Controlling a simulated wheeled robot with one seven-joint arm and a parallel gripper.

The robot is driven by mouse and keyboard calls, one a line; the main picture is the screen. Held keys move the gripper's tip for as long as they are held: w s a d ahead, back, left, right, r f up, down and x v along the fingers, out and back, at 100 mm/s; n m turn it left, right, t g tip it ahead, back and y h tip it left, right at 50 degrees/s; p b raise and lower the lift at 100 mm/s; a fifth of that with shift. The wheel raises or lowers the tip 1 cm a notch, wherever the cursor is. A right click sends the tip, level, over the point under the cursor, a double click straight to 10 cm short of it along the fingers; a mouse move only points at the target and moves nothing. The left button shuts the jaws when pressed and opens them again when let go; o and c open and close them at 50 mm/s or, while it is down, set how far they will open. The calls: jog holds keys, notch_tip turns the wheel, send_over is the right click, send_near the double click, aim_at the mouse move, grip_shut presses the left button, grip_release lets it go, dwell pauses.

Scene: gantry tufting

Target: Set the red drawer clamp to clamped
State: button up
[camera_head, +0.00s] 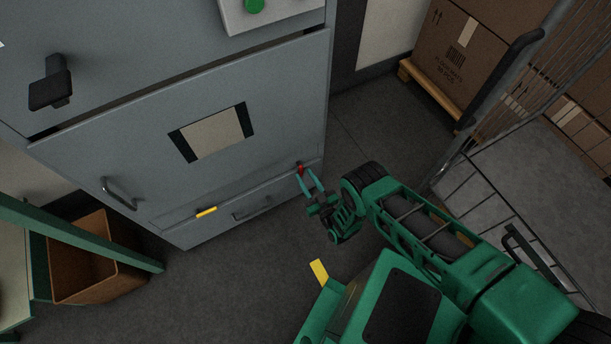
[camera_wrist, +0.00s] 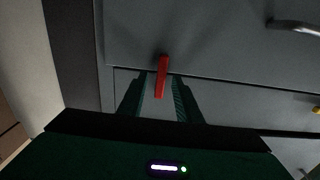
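The red drawer clamp (camera_head: 300,168) is a small red lever on the front of the grey cabinet, near its lower right edge. In the wrist view the red lever (camera_wrist: 162,77) crosses the seam above the lower drawer. My gripper (camera_head: 308,180) is at the cabinet front, just below and beside the clamp. In the wrist view my gripper's two fingers (camera_wrist: 160,98) stand apart, one on each side of the lever's lower part. I cannot tell whether either finger touches it.
The grey cabinet (camera_head: 90,150) has a lower drawer handle (camera_head: 252,208), a yellow tab (camera_head: 206,212) and a left handle (camera_head: 120,193). A brown bin (camera_head: 95,270) stands at the left. A wire cage cart (camera_head: 500,180) stands at the right. Dark floor lies between.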

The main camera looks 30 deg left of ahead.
jog(key=v, duration=0.9)
jog(key=shift+d, duration=0.4)
jog(key=shift+s, duration=0.15)
